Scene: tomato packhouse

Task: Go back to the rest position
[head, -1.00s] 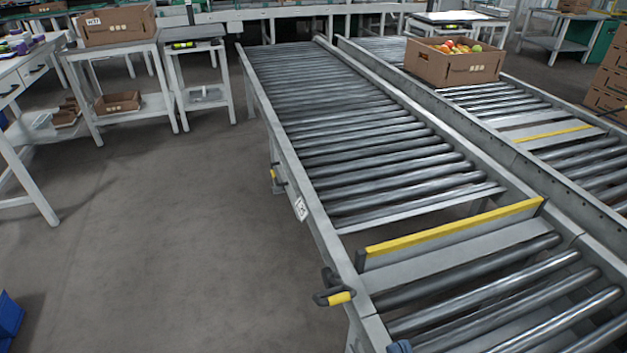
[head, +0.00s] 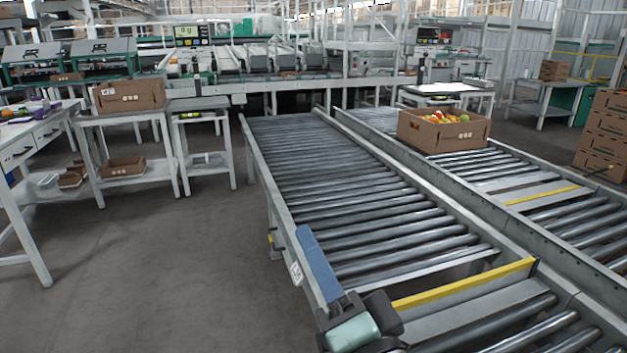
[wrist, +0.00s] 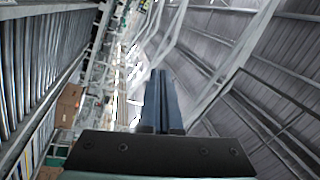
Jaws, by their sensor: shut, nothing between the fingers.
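My gripper (head: 305,233) shows at the bottom middle of the head view, in front of the left rail of the near roller conveyor (head: 372,180). Its blue fingers point up and away from me. In the wrist view my gripper (wrist: 158,76) has its two fingers pressed together with nothing between them. The wrist view is tipped on its side, with the conveyor rollers at its left and the roof at its right.
A carton of tomatoes (head: 433,142) sits on the second conveyor at right. A yellow-edged stop bar (head: 465,284) crosses the near conveyor. White tables with cartons (head: 128,96) stand at left. Stacked cartons (head: 606,122) stand at far right. The floor at left (head: 150,270) is clear.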

